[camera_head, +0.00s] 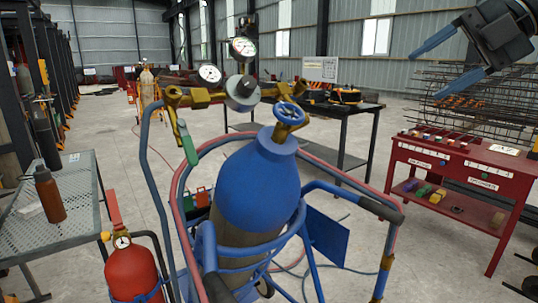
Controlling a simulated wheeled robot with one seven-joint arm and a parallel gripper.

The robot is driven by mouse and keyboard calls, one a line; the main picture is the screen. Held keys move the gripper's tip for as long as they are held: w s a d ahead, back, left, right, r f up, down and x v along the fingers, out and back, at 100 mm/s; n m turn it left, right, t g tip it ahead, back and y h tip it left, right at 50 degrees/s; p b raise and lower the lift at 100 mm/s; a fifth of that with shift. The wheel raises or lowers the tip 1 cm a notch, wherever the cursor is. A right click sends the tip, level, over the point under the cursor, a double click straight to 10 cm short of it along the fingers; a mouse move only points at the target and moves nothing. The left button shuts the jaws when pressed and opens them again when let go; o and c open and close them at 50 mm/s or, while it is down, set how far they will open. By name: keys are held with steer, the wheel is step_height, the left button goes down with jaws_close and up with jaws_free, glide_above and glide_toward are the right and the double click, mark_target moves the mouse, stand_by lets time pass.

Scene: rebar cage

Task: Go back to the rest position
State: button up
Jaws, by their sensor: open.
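My gripper (450,62) is at the upper right of the view, raised in the air. Its two blue fingers are spread apart with nothing between them. It appears in front of the rebar cage (492,100) and above the red table (470,165). Most of my arm is outside the picture.
A blue gas cylinder (258,185) stands on a blue cart in the centre, with gauges (243,48), hoses and a valve wheel (289,116). A red extinguisher (132,272) and a metal table (45,220) are at left. A black table (345,125) stands behind. Floor between them is open.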

steer(key=w+a+f+m+t, duration=0.1)
steer(key=a+f+m+t, duration=0.15)
steer(key=f+m, duration=0.65)
steer(key=w+a+f+m+t, duration=0.1)
steer(key=a+f+m+t, duration=0.2)
steer(key=f, duration=1.1)
steer(key=s+a+f+m+t+h+p, duration=0.1)
steer(key=s+f+m+h, duration=0.1)
steer(key=s+f+m, duration=0.45)
steer(key=s+a+f+m+t+h+p, duration=0.1)
steer(key=s+a+f+m, duration=0.2)
steer(key=f, duration=0.7)
steer(key=s+d+f+m+t+h, duration=0.1)
steer(key=s+f+m+h, duration=0.15)
steer(key=s, duration=0.85)
steer(key=s+d+f+m+h, duration=0.2)
steer(key=s+f+m, duration=0.15)
steer(key=s, duration=0.75)
steer(key=s+r+m, duration=0.1)
steer(key=s+r, duration=0.4)
steer(key=s, duration=0.4)
steer(key=s+d+r+m+t+h+p, duration=0.1)
steer(key=s+r, duration=0.4)
steer(key=s, duration=0.4)
steer(key=shift+s+d+m, duration=0.2)
steer(key=shift+m, duration=0.15)
steer(key=shift+c, duration=0.4)
